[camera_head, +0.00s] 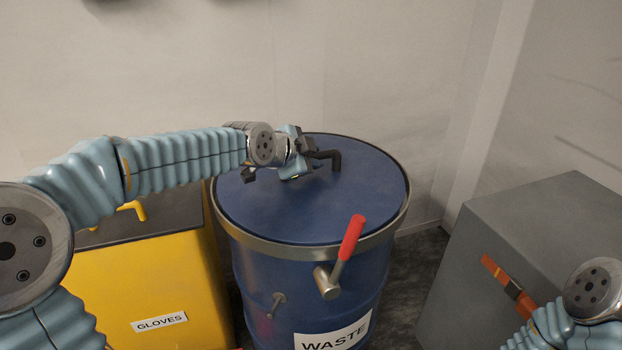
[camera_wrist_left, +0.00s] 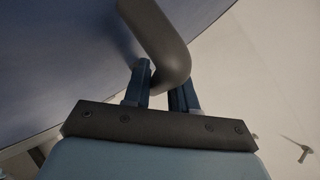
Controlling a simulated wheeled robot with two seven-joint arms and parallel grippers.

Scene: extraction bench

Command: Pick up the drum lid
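The drum lid (camera_head: 290,215) is a flat blue disc lying level on the blue waste drum (camera_head: 330,275). A dark bent handle (camera_head: 336,160) stands on its far part. My left gripper (camera_head: 312,158) reaches in from the left, low over the lid, at this handle. In the left wrist view, the handle (camera_wrist_left: 165,40) passes between the two blue fingers (camera_wrist_left: 160,88), which look closed on it; the bar hides part of the right finger. My right gripper is out of view.
A metal ring (camera_head: 330,246) runs around the drum's rim, with a red-gripped lever (camera_head: 351,238) sticking up at the front. A yellow gloves bin (camera_head: 150,285) stands left, a grey cabinet (camera_head: 530,225) right. Walls are close behind.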

